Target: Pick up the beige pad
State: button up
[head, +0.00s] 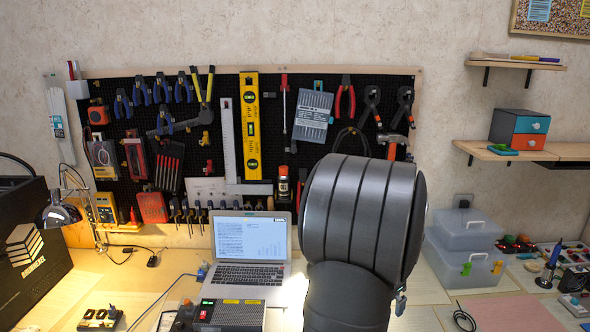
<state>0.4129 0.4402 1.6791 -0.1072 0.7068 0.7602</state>
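A flat, pinkish-beige pad (512,314) lies on the workbench at the lower right. Its near part is cut off by the bottom edge of the picture. It is the only pad-like thing I can make out, and I cannot tell whether it is the beige pad. My large dark grey arm link fills the lower middle of the view and hides part of the bench and pegboard. My gripper is not visible, so its place relative to the pad cannot be seen.
A laptop (250,272) stands open left of my arm, with a black-and-red device (229,314) before it. Clear plastic boxes (464,262) stand behind the pad. A black cable (464,318) lies left of it, and a soldering iron stand (548,268) stands to its right.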

jog(key=shift+f, duration=0.1)
jog(key=shift+c, duration=0.2)
jog(key=c, duration=0.4)
jog(key=s+a+f+m+g+h, duration=0.2)
jog(key=s+a+m+g, duration=0.1)
jog(key=s+a+m, duration=0.4)
jog(key=shift+n, duration=0.9)
jog(key=x, duration=0.7)
jog(key=d+x, duration=0.1)
jog(key=x, duration=0.3)
jog(key=shift+s+d, duration=0.15)
jog(key=shift+s, duration=0.1)
jog(key=shift+d+x, duration=0.15)
jog(key=shift+x, duration=1.35)
jog(key=shift+d+x, duration=0.1)
jog(key=shift+x, duration=1.35)
